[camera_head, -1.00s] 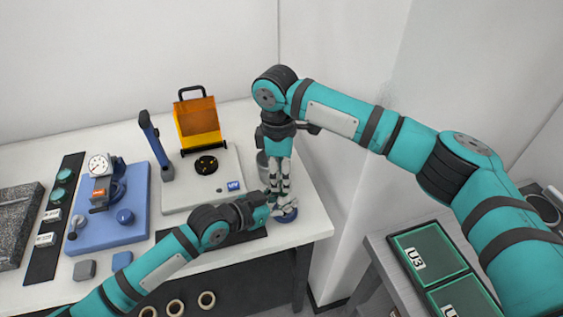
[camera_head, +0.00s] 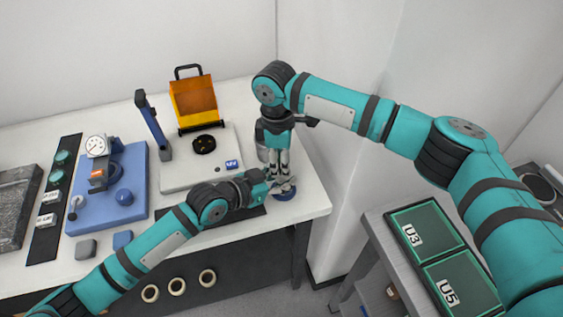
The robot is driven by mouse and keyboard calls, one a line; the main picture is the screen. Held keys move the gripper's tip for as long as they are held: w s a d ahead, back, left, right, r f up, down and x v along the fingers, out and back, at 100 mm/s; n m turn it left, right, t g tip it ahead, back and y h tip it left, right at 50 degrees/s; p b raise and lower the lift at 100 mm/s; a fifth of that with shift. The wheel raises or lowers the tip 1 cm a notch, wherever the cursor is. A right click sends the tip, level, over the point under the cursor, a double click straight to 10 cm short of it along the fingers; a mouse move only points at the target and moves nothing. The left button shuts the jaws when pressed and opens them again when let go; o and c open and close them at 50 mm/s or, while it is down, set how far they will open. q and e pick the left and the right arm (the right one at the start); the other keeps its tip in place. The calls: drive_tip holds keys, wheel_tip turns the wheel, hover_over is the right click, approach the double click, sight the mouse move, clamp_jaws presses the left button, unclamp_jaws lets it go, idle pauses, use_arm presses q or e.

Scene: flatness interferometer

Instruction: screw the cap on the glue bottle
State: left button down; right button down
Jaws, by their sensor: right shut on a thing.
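My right gripper (camera_head: 280,175) points straight down at the right end of the white bench. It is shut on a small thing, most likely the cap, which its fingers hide. My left gripper (camera_head: 284,185) reaches in from the left, level, directly below the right fingertips. The two grippers overlap in the picture, so I cannot tell whether the left one is open or shut. The glue bottle is not clearly visible; the grippers cover the spot between them. A blue round piece (camera_head: 284,195) shows just under the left gripper, on the bench.
A grey metallic cylinder (camera_head: 262,150) stands close behind the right gripper. A white plate (camera_head: 178,180) with an orange box (camera_head: 194,100) and a blue upright post is to the left. Further left is a blue gauge stand (camera_head: 95,212). The bench's right edge is close to the grippers.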

use_arm(q)
drive_tip(key=shift+s+f, duration=0.1)
drive_tip(key=shift+f, duration=0.1)
use_arm(e)
drive_tip(key=shift+m, duration=0.9)
drive_tip(key=c, duration=1.1)
unclamp_jaws()
drive_tip(key=r, duration=1.2)
drive_tip(key=shift+w+a, duration=0.3)
drive_tip(key=shift+w, duration=0.05)
